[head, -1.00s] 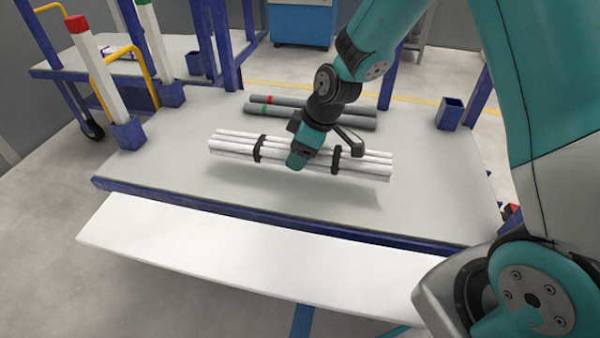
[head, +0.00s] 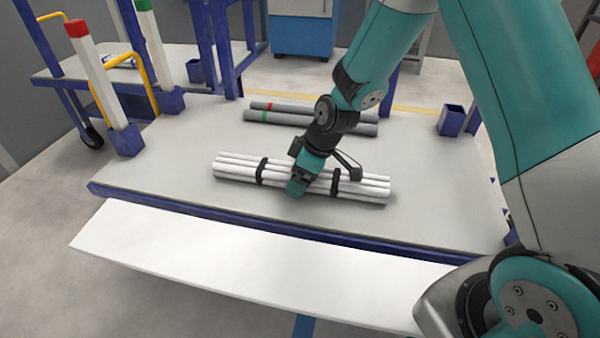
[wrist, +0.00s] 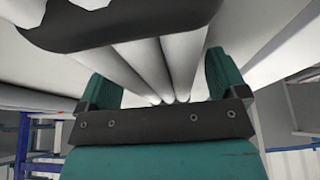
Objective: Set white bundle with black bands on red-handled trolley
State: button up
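The white bundle (head: 225,168) is several long white pipes side by side with two black bands around them. It lies lengthwise over the grey deck (head: 150,180) of a blue-edged platform, very close to it or touching; I cannot tell which. In the wrist view the fingers (wrist: 160,85) stand on either side of the white pipes (wrist: 150,65), with a black band beyond. A white post with a red top (head: 77,28) rises from the platform's left corner. I cannot tell whether this platform is the red-handled trolley.
Grey pipes with a red and a green mark (head: 300,115) lie behind the bundle on the same deck. A white post with a green top (head: 145,20) stands at the back left. A blue corner socket (head: 451,120) is at the back right. The deck left of the bundle is clear.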

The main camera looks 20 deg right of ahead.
jog(key=p+v, duration=0.5)
jog(key=v, duration=0.7)
jog(key=s+a+r+m+g, duration=0.1)
jog(key=s+a+r+m, duration=0.1)
jog(key=s+a+r, duration=0.2)
jog(key=s+a+r+m+g, duration=0.1)
jog(key=s+a+r, duration=0.3)
jog(key=s+r, duration=0.7)
jog(key=s+m, duration=0.1)
jog(key=s, duration=0.7)
jog(key=shift+y, duration=0.3)
jog(key=shift+r, duration=0.15)
